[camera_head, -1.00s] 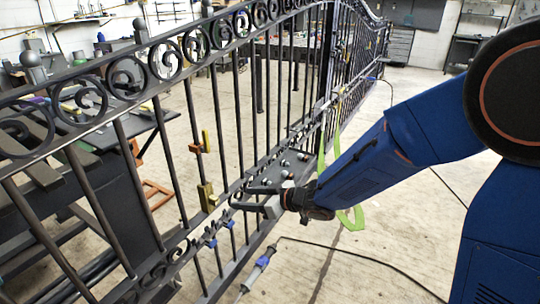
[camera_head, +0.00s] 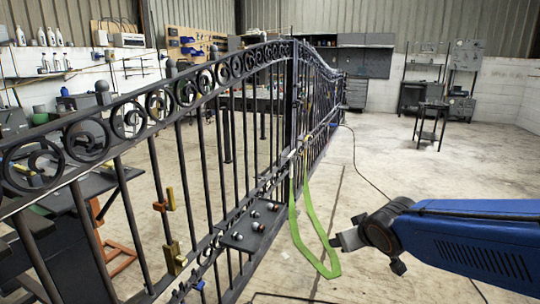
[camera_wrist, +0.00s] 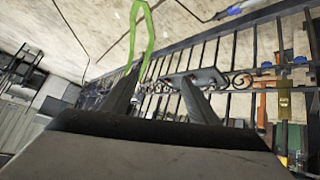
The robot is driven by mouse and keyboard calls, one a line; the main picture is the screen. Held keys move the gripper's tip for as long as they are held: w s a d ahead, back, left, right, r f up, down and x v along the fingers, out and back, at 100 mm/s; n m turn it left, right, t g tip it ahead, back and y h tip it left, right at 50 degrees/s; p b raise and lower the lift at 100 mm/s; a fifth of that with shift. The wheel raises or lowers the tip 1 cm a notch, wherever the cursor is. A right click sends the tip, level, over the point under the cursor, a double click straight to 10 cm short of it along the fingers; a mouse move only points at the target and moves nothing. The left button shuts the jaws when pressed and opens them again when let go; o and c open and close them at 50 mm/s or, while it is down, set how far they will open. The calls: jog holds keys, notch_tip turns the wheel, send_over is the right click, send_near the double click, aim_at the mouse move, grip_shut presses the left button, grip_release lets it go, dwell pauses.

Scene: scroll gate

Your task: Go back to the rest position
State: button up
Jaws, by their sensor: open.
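My gripper (camera_head: 345,234) is at the right of the head view, out over the floor and clear of the gate. In the wrist view its two fingers (camera_wrist: 158,97) stand apart with nothing between them. The dark metal scroll gate (camera_head: 155,105) runs from the left foreground to the back in the head view. It also crosses the wrist view (camera_wrist: 205,62) beyond the fingers. A green strap (camera_head: 298,227) hangs in a loop from the gate, left of my gripper. It shows in the wrist view (camera_wrist: 152,35) too.
A small shelf with several knobs (camera_head: 252,228) is on the gate's lower part. Brass and orange clamps (camera_head: 172,258) grip gate bars at left. A dark cable (camera_head: 362,160) lies on the floor. A small stand (camera_head: 431,122) is at back right. Open floor lies right of the gate.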

jog(key=s+d+m+g, duration=0.2)
jog(key=s+d, duration=0.1)
jog(key=s, duration=0.8)
jog(key=s+d+f+m+g, duration=0.1)
jog(key=s+d, duration=0.3)
jog(key=s, duration=0.7)
jog(key=shift+s+d+f+m+g+h, duration=0.15)
jog(key=shift+s+d+m+g+h, duration=0.25)
jog(key=shift+g, duration=0.4)
